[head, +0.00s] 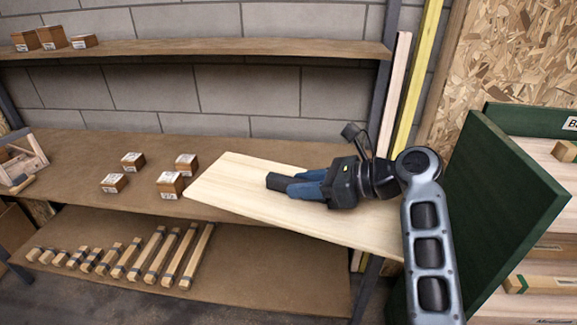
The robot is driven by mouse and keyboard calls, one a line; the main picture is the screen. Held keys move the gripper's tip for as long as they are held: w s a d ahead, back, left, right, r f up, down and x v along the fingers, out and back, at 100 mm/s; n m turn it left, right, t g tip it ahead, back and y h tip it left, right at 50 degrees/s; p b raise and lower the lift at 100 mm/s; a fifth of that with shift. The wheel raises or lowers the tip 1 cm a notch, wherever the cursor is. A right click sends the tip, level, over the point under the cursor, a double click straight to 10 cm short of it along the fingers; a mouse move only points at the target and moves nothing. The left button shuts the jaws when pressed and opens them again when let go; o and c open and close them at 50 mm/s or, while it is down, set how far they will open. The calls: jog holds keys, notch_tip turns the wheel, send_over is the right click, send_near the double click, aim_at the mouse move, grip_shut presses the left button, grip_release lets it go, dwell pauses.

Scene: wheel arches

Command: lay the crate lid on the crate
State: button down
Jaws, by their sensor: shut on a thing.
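The crate lid appears to be the flat, pale wooden board (225,180) in the middle of the head view. It slants from the shelf's front edge toward the lower right. My gripper (280,186) is over the board, its fingers pointing left, and it is shut on it. The exact grip point is hidden by the fingers. I cannot make out a crate for certain; the board and my arm hide what is below and behind them.
Several small labelled boxes (170,185) stand on the brown middle shelf (75,150), left of the board. A wooden tool carrier (25,160) is at far left. Several wooden bars (160,255) lie on the lower shelf. A green-sided drawer unit (500,215) stands close at right.

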jog(key=s+d+f+m+t+h, duration=0.3)
jog(key=s+d+f+m+h, duration=0.1)
jog(key=d+f, duration=0.4)
jog(key=s+d+f+m+t+h, duration=0.3)
jog(key=s+d+f+m, duration=0.3)
jog(key=d, duration=0.5)
jog(key=s+d+f+m+t+h, duration=0.3)
jog(key=s+d+f+m+h, duration=0.1)
jog(key=d+f, duration=0.6)
jog(key=shift+s+d+f+m+t+h, duration=0.15)
jog(key=shift+s+f+m+t+h, duration=0.25)
jog(key=shift+h, duration=0.5)
jog(key=shift+s, duration=0.15)
